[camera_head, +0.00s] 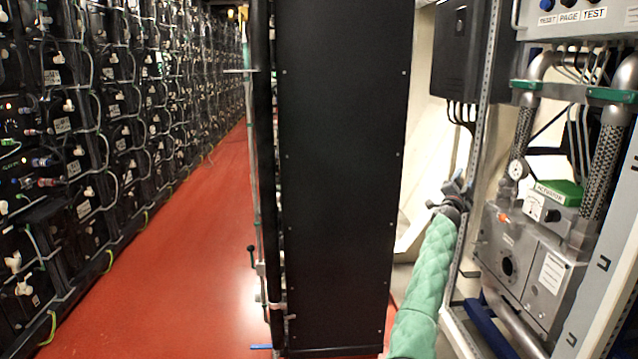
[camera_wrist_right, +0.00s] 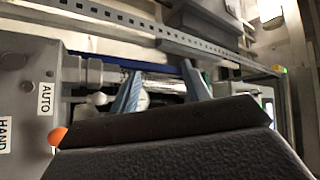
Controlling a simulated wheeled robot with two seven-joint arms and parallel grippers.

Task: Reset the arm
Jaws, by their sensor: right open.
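My right arm, in a green quilted sleeve, reaches up from the bottom of the head view. Its right gripper (camera_head: 456,190) is at the sleeve's far end, left of the grey machine box (camera_head: 530,262), and looks small and dark there. In the right wrist view the gripper (camera_wrist_right: 162,88) shows two blue-grey fingers spread apart, with nothing seen between them. An orange knob (camera_wrist_right: 57,136) and the labels AUTO (camera_wrist_right: 46,99) and HAND (camera_wrist_right: 4,136) are at the left of that view, beside the gripper's dark body. My left gripper is not in view.
A tall black cabinet (camera_head: 340,150) stands in the middle, left of my right arm. Battery racks (camera_head: 75,130) line the left side along a clear red floor (camera_head: 190,250). A control panel (camera_head: 580,18) and braided pipes (camera_head: 606,165) are at the right.

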